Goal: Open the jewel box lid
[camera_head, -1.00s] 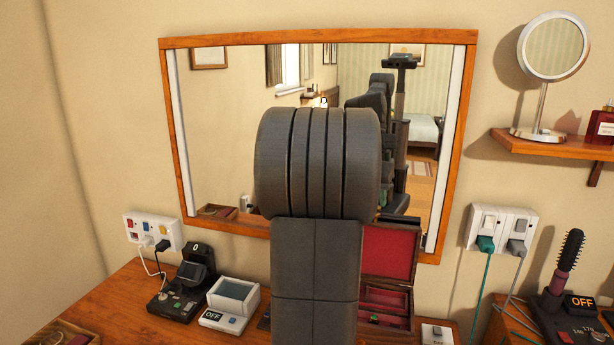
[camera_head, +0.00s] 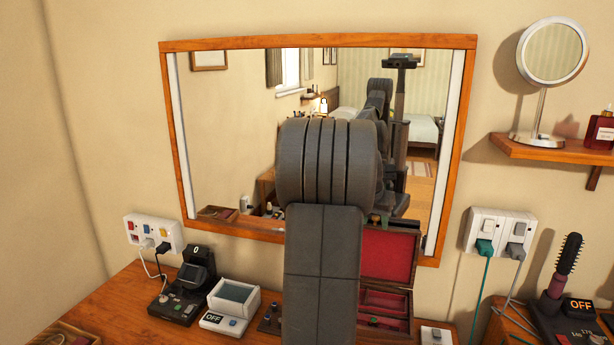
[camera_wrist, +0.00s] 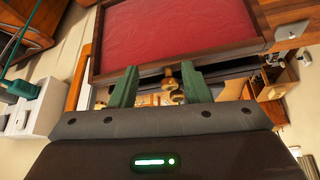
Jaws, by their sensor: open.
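The jewel box (camera_head: 385,322) stands on the wooden dresser below the mirror, partly hidden behind my arm. Its lid (camera_head: 388,256) is raised, showing a red lining in a wooden frame, and leans back toward the mirror. Red-lined compartments show below it. In the wrist view the lid (camera_wrist: 175,35) fills the upper middle, with a brass-coloured knob (camera_wrist: 170,82) by its edge. My gripper (camera_wrist: 160,88) is open, its green fingers on either side of the knob, close to the lid edge. I cannot tell whether they touch it.
The mirror (camera_head: 469,140) is close behind the box. Left of my arm are a white device marked OFF (camera_head: 228,305) and a black device (camera_head: 184,290). A white switch (camera_head: 435,336) lies right of the box. A hairbrush (camera_head: 568,262) stands at far right.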

